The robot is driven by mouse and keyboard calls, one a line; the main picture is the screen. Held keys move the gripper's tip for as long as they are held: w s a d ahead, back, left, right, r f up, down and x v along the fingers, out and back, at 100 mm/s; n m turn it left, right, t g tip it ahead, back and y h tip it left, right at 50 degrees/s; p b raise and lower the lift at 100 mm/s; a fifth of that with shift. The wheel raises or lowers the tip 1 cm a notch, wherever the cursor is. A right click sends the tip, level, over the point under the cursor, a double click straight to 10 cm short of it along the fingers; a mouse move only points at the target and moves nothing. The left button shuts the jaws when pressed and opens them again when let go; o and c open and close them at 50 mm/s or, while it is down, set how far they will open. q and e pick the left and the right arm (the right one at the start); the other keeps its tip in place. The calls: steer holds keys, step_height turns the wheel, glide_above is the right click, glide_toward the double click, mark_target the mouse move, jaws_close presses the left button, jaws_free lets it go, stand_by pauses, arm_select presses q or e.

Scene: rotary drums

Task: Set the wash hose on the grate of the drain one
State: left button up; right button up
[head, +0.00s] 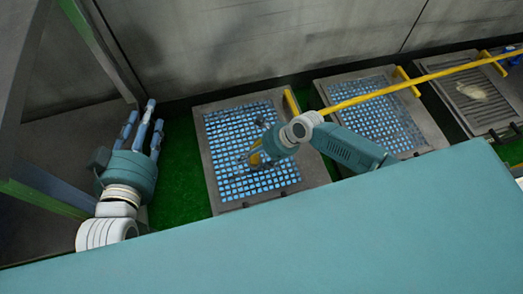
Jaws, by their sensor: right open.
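I cannot tell for certain which thing is the wash hose. A small yellow piece (256,159) shows at my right gripper (250,154), above the left blue-lit grid panel (225,130). The fingers are small and partly hidden by the wrist, and I cannot tell whether they touch the piece. My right gripper is open. My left gripper (146,118) is at the left, fingers up and spread, open and empty, over the green floor. A slatted grey grate (470,108) in a frame lies at the far right, with a pale patch on it. No label marks drain one.
A second blue-lit grid panel (365,118) lies in the middle right. A long straight yellow bar (425,78) crosses above it towards the slatted grate. A teal surface (300,240) fills the front. A grey wall (250,40) stands behind.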

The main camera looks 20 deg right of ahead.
steer(key=shift+p+v, duration=2.55)
steer(key=shift+v, duration=3.4)
steer(key=s+a+r+n+h, duration=0.1)
steer(key=s+a+n, duration=0.25)
steer(key=n, duration=0.35)
steer(key=s+a+r+n, duration=0.2)
steer(key=s+n, duration=0.3)
steer(key=n, duration=0.2)
arm_select(q)
steer(key=s+a+f+g+y, duration=0.1)
steer(key=s+a+f+g, duration=0.2)
steer(key=s+f+g, duration=0.2)
steer(key=s+a+f+g+y, duration=0.2)
steer(key=s+f+g, duration=0.4)
steer(key=s, duration=0.8)
step_height(320, 180, down, 3)
steer(key=shift+a+f+n, duration=0.2)
steer(key=shift+a+n, duration=0.1)
steer(key=shift+a, duration=0.6)
arm_select(e)
steer(key=s+d+r+n+h, duration=0.4)
steer(key=s+d+n, duration=0.4)
steer(key=d+n, duration=0.2)
steer(key=shift+s+r+n+t+h, duration=0.4)
steer(key=shift+r+n, duration=0.1)
steer(key=shift+r, duration=0.4)
